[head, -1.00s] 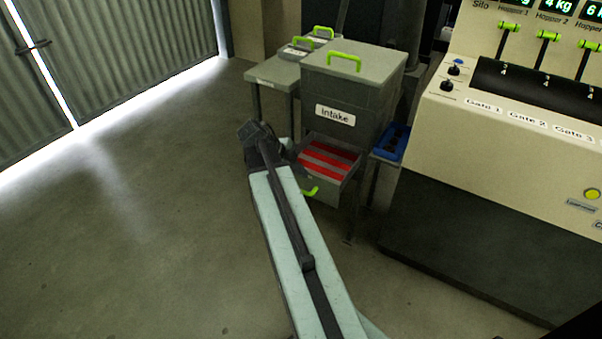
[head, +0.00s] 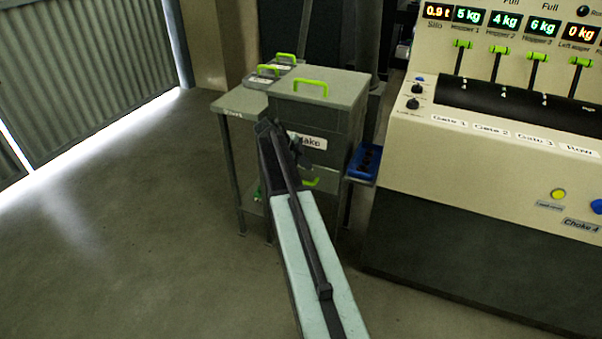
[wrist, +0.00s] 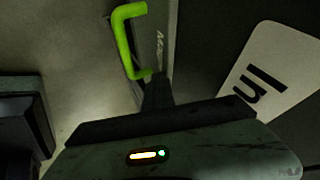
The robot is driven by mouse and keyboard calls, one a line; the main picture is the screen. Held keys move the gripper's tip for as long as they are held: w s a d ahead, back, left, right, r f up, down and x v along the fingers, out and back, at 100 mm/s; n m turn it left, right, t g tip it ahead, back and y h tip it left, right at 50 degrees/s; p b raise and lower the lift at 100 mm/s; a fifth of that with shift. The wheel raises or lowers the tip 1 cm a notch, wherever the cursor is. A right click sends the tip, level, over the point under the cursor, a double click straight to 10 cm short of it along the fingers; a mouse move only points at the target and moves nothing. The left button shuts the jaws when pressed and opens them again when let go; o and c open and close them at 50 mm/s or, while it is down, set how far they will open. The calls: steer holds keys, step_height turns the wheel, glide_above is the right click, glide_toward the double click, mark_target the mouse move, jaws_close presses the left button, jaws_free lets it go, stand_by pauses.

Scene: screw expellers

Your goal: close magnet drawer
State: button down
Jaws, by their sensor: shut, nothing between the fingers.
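The magnet drawer (head: 327,181) is the lower drawer of the grey intake cabinet, with a bright green handle (head: 311,182). Its front looks close to the cabinet body, and no red interior shows. My arm covers its left part, so I cannot tell whether a small gap is left. In the head view my gripper (head: 283,140) is before the cabinet.
The cabinet's lid (head: 325,88) has a green handle, and a side table (head: 238,104) stands to its left. A blue tray (head: 362,165) is at its right. The control console (head: 480,160) fills the right side. The floor at left is clear.

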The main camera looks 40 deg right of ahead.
steer(key=shift+w+d+r, duration=0.1)
steer(key=shift+w+d, duration=0.05)
steer(key=shift+w, duration=0.25)
steer(key=s+a+r+p, duration=0.1)
steer(key=a+r+p, duration=0.7)
steer(key=a, duration=0.1)
steer(key=shift+s+a, duration=0.15)
steer(key=shift+a, duration=0.25)
steer(key=shift+f, duration=0.1)
